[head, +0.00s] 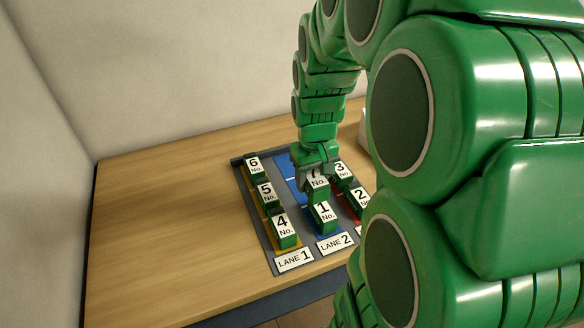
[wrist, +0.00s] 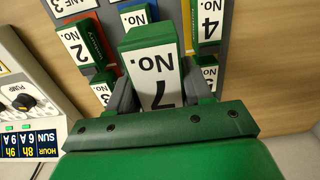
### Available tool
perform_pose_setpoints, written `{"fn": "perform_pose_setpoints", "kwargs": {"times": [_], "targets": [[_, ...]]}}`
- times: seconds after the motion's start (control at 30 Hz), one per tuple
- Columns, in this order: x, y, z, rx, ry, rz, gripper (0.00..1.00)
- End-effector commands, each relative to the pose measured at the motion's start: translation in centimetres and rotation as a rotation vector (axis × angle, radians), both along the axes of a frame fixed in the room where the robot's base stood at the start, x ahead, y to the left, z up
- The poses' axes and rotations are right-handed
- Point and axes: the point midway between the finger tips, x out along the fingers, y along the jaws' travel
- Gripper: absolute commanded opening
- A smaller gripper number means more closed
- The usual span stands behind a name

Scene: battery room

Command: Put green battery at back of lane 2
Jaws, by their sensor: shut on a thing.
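My gripper (head: 317,166) is shut on the green battery No. 7 (head: 318,183), which has a white label. In the wrist view the battery (wrist: 152,65) sits between the two grey fingers (wrist: 158,88). It is over the blue lane 2 (head: 286,166), just behind battery No. 1 (head: 322,214) in the head view. I cannot tell whether it touches the lane. Battery No. 1 stands at the front of lane 2, by the LANE 2 sign (head: 335,242). The back of lane 2 shows bare blue; my gripper and arm hide part of it.
Lane 1 on the left holds batteries No. 4 (head: 284,232), No. 5 (head: 268,195) and No. 6 (head: 254,167). The red lane on the right holds No. 2 (head: 359,198) and No. 3 (head: 342,173). A panel with a knob (wrist: 15,98) stands beside the rack. The table (head: 160,220) is clear at left.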

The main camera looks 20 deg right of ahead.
Motion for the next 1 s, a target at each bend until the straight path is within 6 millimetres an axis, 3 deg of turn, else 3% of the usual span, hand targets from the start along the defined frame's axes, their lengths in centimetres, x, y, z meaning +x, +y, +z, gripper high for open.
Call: {"fn": "perform_pose_setpoints", "kwargs": {"times": [0.4,1.0], "targets": [[7.2,-0.3,0.1,0.0,0.0,0.001,0.0],[12.7,-1.2,-1.8,-0.001,-0.001,-0.001,0.0]]}}
